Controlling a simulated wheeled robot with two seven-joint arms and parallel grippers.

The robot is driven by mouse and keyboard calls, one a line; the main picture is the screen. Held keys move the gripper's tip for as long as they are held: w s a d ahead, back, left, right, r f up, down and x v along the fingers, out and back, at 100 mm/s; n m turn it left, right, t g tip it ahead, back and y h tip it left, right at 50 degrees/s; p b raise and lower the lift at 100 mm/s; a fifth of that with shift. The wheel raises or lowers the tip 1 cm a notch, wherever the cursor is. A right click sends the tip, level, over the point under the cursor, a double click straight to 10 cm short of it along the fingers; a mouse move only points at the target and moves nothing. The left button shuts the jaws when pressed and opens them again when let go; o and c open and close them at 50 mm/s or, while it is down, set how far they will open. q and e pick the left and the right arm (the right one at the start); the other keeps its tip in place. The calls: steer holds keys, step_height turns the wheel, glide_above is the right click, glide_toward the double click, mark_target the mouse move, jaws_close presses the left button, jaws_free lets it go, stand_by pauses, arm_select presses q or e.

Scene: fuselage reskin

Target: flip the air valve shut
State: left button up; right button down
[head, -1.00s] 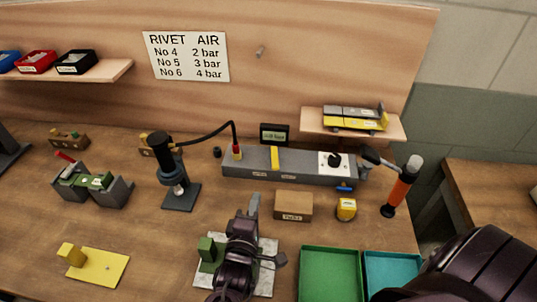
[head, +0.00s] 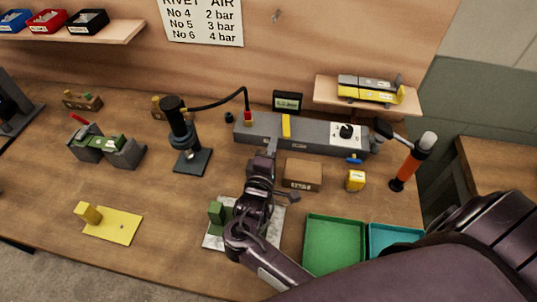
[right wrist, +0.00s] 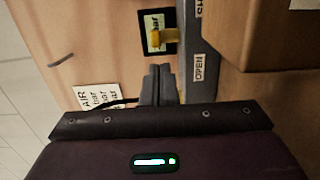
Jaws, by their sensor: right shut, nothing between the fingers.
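The air valve's yellow lever (head: 286,126) stands on the long grey manifold box (head: 318,134), between two small front labels. In the right wrist view the yellow lever (right wrist: 158,38) shows in front of the small display, and the nearer label (right wrist: 198,68) reads OPEN; the other is cut off and starts with "SH". My right gripper (head: 270,146) is shut and empty at the front of the box, to the left of the lever. In the right wrist view its fingertips (right wrist: 158,72) sit together below the lever with a gap between; I see no contact. My left gripper is out of view.
A red fitting with a black hose (head: 248,117) rises from the box's left end. A small display (head: 287,102) stands behind the lever.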

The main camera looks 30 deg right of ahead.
mark_target(286, 129)
steer(key=shift+x, duration=1.85)
steer(key=shift+s+d+r+p, duration=0.15)
steer(key=shift+s+d+p, duration=0.25)
steer(key=shift+p, duration=0.85)
